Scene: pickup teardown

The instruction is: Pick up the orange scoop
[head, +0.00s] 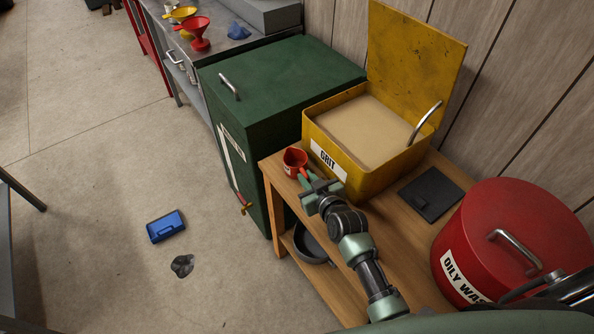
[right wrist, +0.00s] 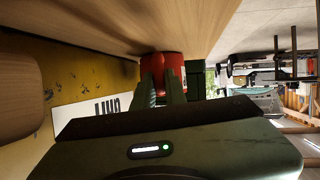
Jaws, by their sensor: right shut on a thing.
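The orange scoop (head: 293,161) is at the near-left corner of the wooden bench, beside the yellow GRIT box. My right gripper (head: 305,178) reaches in over the bench from the front and is shut on the scoop. In the right wrist view, the scoop (right wrist: 162,65) shows red-orange just beyond and between the two fingertips (right wrist: 162,85). The grip itself is partly hidden by the gripper body. I cannot tell whether the scoop touches the bench top. My left gripper is not in view.
The open yellow GRIT box (head: 345,178) holds sand-coloured grit. A green cabinet (head: 285,75) stands left of the bench (head: 390,222). A black plate (head: 431,195) and red OILY WASTE can (head: 510,225) are on the right. A dark pan (head: 312,245) is on the lower shelf.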

